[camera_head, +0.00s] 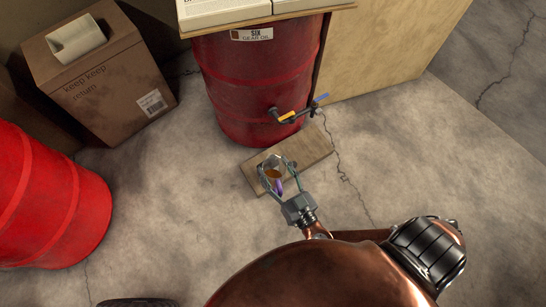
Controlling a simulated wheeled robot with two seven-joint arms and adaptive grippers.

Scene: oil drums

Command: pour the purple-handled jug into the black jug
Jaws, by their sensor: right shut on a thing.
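The purple-handled jug (272,174) is on or just above a small wooden board below the drum's tap. I look down into its mouth and see something orange-brown inside. Its purple handle (278,187) faces me. My right gripper (278,179) comes from the lower right and is shut on this jug at the handle, with its fingers hiding part of the jug. I cannot tell whether the jug touches the board. I do not see the black jug. My left gripper is not in view.
A dark red drum (235,85) with a tap (292,115) stands behind the wooden board (314,150). A bright red drum (45,200) is at the left, and a cardboard box (115,85) is at the upper left. A wooden panel (385,40) stands upper right. The concrete floor is clear at right.

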